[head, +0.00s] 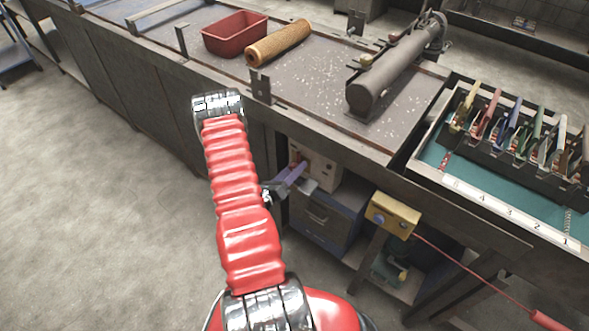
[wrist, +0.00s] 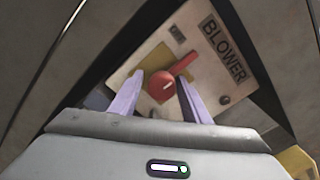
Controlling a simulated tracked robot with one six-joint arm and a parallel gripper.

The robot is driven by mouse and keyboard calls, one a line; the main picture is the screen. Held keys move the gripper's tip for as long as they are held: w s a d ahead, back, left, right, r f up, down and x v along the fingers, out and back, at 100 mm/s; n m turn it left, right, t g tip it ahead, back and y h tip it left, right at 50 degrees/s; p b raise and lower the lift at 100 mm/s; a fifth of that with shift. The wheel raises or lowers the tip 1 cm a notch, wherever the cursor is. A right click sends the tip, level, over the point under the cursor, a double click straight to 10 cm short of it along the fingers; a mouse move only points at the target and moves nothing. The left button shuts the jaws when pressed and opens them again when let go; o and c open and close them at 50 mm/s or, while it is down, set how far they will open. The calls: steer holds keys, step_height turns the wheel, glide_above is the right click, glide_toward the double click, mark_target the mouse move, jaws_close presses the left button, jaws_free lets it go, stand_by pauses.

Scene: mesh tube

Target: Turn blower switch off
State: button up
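The blower switch is a red rotary knob with a lever (wrist: 163,86) on a beige panel (wrist: 213,82) marked BLOWER in the wrist view. Its lever points to the upper right. In the head view the beige panel (head: 327,173) sits under the bench, and the knob is mostly hidden by my gripper (head: 300,166). In the wrist view my gripper (wrist: 160,76) has its two purple fingers apart, one on each side of the knob. The right fingertip is close to the lever; I cannot tell whether they touch.
Blue drawers (head: 322,218) stand below the panel. A yellow box (head: 393,214) with a cable is to the right. The bench above holds a red bin (head: 235,36), a mesh tube (head: 278,43) and a grey cylinder (head: 388,76). The floor at left is clear.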

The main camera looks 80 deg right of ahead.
steer(key=shift+o, duration=0.5)
steer(key=shift+a, duration=0.15)
steer(key=v, duration=1.3)
steer(key=shift+w+a, duration=0.15)
steer(key=shift+a, duration=0.05)
stand_by(0.4)
